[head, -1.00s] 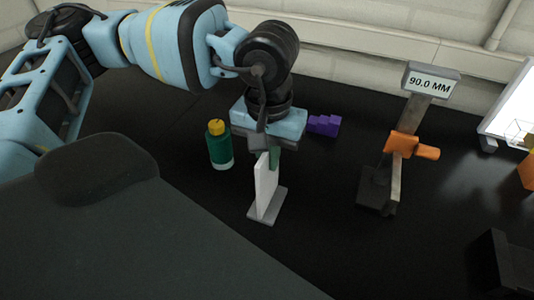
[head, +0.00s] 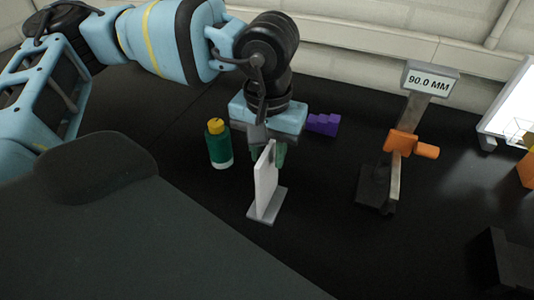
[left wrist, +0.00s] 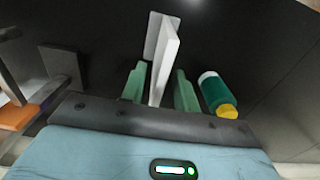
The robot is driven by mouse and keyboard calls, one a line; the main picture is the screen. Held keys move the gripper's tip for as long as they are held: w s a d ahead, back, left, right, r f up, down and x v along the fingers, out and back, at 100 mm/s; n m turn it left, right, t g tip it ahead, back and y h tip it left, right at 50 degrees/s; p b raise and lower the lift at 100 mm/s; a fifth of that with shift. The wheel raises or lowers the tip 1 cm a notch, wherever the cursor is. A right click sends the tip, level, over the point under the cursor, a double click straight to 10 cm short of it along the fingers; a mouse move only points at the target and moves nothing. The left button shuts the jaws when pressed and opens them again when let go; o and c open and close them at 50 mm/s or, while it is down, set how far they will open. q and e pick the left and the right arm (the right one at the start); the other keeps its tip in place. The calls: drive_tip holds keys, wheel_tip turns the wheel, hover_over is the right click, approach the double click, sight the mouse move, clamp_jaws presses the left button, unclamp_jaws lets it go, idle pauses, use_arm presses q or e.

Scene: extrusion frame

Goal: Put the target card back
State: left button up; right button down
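The target card (head: 265,182) is a thin white plate standing upright on a flat light grey base (head: 273,213) on the black table. It also shows in the left wrist view (left wrist: 165,62), with the base (left wrist: 153,34) beyond it. My left gripper (head: 268,152) is over the card's upper end. In the left wrist view its green fingers (left wrist: 160,72) stand apart, one on each side of the card, with gaps visible. The gripper looks open. The card's near end is between the fingers. My right gripper is not in view.
A green bottle with a yellow cap (head: 218,145) stands left of the card, close to my left gripper. A purple stepped block (head: 323,124) lies behind. A gauge reading 90.0 MM (head: 431,82) with an orange slider (head: 402,143) stands to the right. Table between card and gauge is clear.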

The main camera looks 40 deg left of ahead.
use_arm(q)
wheel_tip(320, 180, up, 11)
idle(0.4)
